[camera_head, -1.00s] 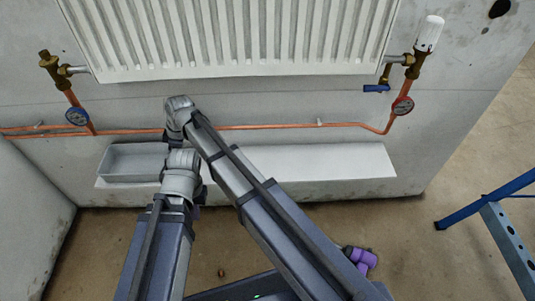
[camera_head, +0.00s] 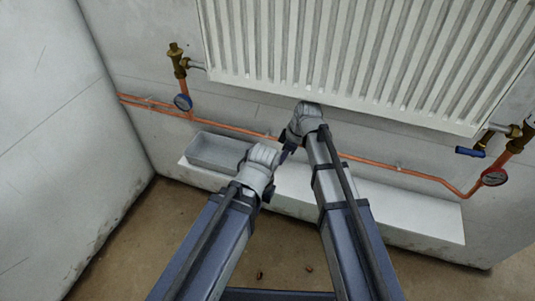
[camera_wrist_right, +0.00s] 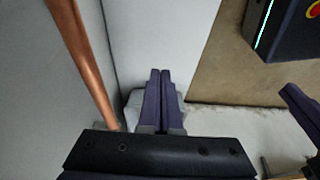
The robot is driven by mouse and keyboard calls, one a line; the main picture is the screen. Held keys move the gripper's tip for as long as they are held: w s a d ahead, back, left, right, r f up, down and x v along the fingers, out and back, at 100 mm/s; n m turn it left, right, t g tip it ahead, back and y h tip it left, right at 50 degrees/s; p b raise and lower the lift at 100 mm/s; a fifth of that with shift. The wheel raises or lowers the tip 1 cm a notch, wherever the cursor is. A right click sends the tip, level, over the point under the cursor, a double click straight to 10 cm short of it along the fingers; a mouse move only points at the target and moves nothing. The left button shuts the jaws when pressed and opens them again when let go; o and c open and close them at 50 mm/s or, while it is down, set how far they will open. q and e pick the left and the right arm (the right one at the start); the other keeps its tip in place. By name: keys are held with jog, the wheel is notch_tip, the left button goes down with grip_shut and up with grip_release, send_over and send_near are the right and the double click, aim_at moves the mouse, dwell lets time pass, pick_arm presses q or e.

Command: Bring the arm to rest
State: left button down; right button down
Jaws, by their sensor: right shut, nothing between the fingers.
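My right arm (camera_head: 345,215) comes up from the bottom right in the head view. Its bent grey joint is just below the radiator's lower edge. My left arm (camera_head: 215,235) lies to its left, bent near the ledge. In the wrist view the right gripper (camera_wrist_right: 160,76) has its two dark purple fingers together, with nothing between them. In the head view the right gripper is mostly hidden among the arm parts. A dark finger-like part (camera_wrist_right: 300,108) at the wrist view's right edge may belong to my left gripper; its state does not show.
The white radiator (camera_head: 370,60) hangs on the wall above the arms. A copper pipe (camera_head: 235,127) runs below it; a copper pipe (camera_wrist_right: 84,65) also passes close to the right gripper. A white ledge (camera_head: 410,210) carries a grey tray (camera_head: 212,150). Brown floor (camera_head: 120,240) is open at left.

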jog(key=shift+s+d, duration=0.2)
jog(key=shift+d, duration=0.55)
jog(key=shift+s+d, duration=0.2)
jog(key=shift+d, duration=0.55)
jog(key=s+d+m+g+h, duration=0.15)
jog(key=s+m+h, duration=0.35)
jog(key=s+m, duration=1)
jog(key=s+r+n+p, duration=0.1)
jog(key=r+n+p, duration=0.1)
jog(key=r+p, duration=1.5)
jog(key=s+r+n+p, duration=0.2)
jog(key=r+p, duration=1.5)
jog(key=shift+s+d+y+p, duration=0.15)
jog(key=shift+s+y+p, duration=0.15)
jog(key=shift+p, duration=0.1)
